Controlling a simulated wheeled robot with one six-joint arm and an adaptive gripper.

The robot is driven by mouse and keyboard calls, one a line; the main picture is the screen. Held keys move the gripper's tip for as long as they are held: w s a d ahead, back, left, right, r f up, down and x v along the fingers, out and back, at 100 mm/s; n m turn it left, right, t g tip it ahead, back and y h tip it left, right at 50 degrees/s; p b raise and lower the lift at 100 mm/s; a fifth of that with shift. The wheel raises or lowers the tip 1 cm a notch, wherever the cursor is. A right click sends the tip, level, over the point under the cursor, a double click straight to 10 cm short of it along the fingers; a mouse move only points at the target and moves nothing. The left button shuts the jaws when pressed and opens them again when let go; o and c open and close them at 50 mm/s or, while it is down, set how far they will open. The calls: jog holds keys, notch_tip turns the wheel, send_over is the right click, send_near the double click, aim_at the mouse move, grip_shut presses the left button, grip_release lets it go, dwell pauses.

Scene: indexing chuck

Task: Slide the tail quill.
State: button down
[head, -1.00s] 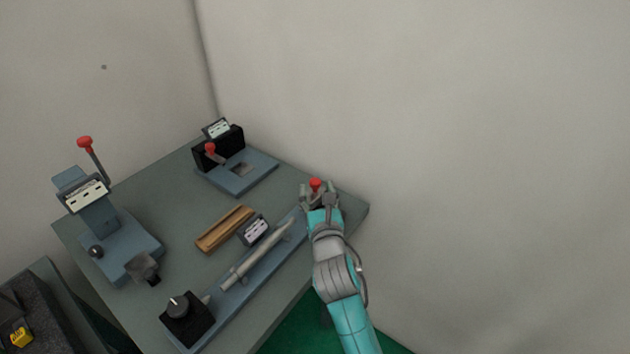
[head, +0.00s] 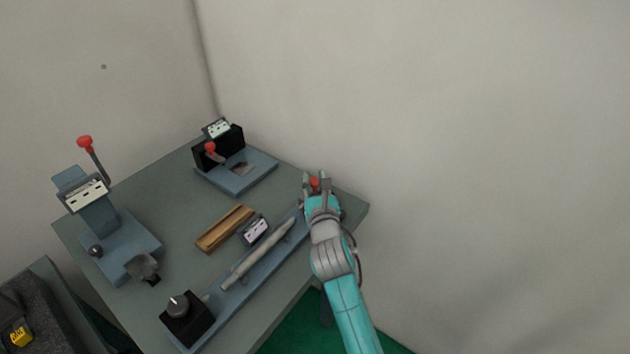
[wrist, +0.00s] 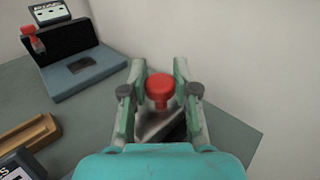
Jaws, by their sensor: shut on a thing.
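The long blue bed (head: 238,296) runs diagonally along the front edge of the bench, with a grey rod-like part (head: 258,253) lying along it. At its far end is a red knob (head: 315,183), mostly hidden by my gripper (head: 316,178). In the wrist view the red knob (wrist: 160,88) stands between the two fingers of my gripper (wrist: 160,82), above a dark block. My gripper is shut on the red knob. The quill itself cannot be made out behind my gripper.
A black block with a dial (head: 187,317) stands at the bed's near end. A wooden tray (head: 225,229) and a small label plate (head: 255,231) lie behind the bed. Two lever fixtures (head: 240,174) (head: 110,243) stand farther back and left. The wall is close behind.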

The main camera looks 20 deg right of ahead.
jog(key=shift+s+a, duration=0.45)
jog(key=shift+a, duration=0.2)
jog(key=shift+s+a, duration=0.45)
jog(key=shift+a, duration=0.2)
jog(key=c, duration=0.9)
grip_release()
jog(key=shift+o, duration=0.2)
jog(key=s+a, duration=0.1)
jog(key=s, duration=1)
jog(key=shift+s+a, duration=0.4)
